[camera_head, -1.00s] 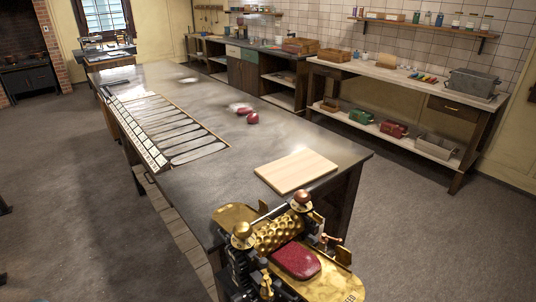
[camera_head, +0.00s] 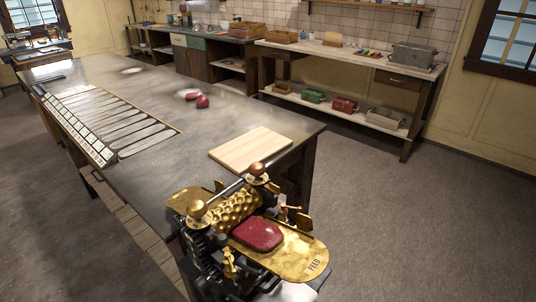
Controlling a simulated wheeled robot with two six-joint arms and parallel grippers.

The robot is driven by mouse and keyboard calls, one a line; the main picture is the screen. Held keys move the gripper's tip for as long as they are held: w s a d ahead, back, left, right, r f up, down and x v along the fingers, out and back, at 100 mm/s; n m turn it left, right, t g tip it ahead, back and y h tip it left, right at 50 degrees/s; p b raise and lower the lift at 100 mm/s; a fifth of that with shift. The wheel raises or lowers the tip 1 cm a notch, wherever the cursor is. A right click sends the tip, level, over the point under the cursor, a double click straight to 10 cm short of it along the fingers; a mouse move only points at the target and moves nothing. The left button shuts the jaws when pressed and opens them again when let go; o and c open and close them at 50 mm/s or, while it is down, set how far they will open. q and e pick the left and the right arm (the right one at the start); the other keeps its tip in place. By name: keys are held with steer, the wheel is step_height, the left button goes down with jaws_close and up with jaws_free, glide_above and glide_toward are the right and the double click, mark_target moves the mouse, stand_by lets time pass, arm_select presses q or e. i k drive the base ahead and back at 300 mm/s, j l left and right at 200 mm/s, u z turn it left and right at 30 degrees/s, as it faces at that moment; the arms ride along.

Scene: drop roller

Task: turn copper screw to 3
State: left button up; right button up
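The brass drop roller machine (camera_head: 232,212) stands at the near end of the long table. A copper-coloured screw knob (camera_head: 257,169) tops its far right post. A brass knob (camera_head: 196,210) tops the near left post. A dimpled brass roller (camera_head: 236,207) lies between the posts. A dark red slab (camera_head: 257,234) rests on the brass feed plate (camera_head: 302,258), which is marked FEED. The numbers on the copper screw's dial are too small to read. Neither of my grippers shows in the view.
A pale wooden board (camera_head: 250,149) lies on the grey table (camera_head: 165,95) behind the machine. Red lumps (camera_head: 202,102) sit farther back. A rack of long strips (camera_head: 120,120) is on the left. Floor to the right is clear. A side bench (camera_head: 345,56) stands behind.

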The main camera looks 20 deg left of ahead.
mark_target(256, 169)
steer(key=j+z, duration=0.4)
steer(key=j, duration=1.4)
